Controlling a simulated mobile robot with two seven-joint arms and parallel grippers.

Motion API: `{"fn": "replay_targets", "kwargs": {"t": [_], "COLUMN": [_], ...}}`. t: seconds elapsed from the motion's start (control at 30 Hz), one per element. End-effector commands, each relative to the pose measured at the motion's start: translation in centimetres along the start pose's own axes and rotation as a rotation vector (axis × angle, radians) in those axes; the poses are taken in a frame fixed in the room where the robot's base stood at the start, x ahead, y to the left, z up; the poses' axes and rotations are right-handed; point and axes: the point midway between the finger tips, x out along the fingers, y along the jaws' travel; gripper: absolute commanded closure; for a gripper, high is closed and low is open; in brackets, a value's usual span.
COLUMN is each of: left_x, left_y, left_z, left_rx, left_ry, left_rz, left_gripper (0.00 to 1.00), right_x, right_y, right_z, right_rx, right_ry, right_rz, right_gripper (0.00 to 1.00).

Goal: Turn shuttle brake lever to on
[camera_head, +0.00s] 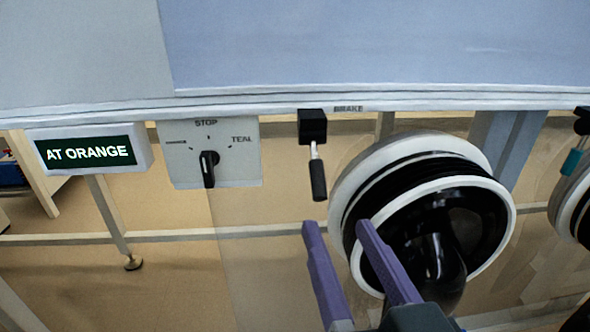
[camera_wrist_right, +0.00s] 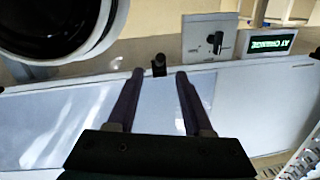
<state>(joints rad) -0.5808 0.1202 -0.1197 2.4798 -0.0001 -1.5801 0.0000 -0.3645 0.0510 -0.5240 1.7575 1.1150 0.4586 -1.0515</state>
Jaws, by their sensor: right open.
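The shuttle brake lever (camera_head: 318,178) hangs from a black block (camera_head: 312,127) under the edge of the panel, left of the "BRAKE" label (camera_head: 348,109). Its dark grip points almost straight down, on a short pale metal stem. My right gripper (camera_head: 337,226) is open and empty, with two purple fingers below the lever and apart from it in the head view. In the right wrist view the dark end of the lever (camera_wrist_right: 159,65) shows just beyond and between the fingertips (camera_wrist_right: 160,75). My left gripper is not in view.
A round glove port (camera_head: 435,235) with a white ring stands right of the lever, close behind my right gripper. A selector plate (camera_head: 185,140) with a black knob marked STOP and TEAL is to the left, beside an "AT ORANGE" display (camera_head: 90,152). Another port is at the right edge.

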Motion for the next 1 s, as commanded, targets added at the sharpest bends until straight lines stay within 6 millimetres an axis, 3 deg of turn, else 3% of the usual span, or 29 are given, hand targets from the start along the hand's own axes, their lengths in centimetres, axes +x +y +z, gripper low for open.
{"fn": "replay_targets", "kwargs": {"t": [0.3, 0.43, 0.83, 1.0], "left_x": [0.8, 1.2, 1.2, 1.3], "left_y": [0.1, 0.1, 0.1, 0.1], "left_z": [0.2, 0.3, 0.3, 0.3], "left_rx": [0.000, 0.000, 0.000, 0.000], "left_ry": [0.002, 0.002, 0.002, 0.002], "left_rz": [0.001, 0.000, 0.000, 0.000], "left_gripper": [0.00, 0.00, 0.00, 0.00], "right_x": [6.0, 7.8, 8.8, 8.8], "right_y": [-0.1, 0.0, -0.1, -0.1], "right_z": [-0.1, -0.1, -0.2, -0.2], "right_rx": [0.001, 0.003, 0.002, 0.002], "right_ry": [0.004, 0.003, 0.001, 0.001], "right_rz": [-0.002, -0.001, -0.003, -0.003], "right_gripper": [0.49, 0.49, 0.49, 0.67]}}
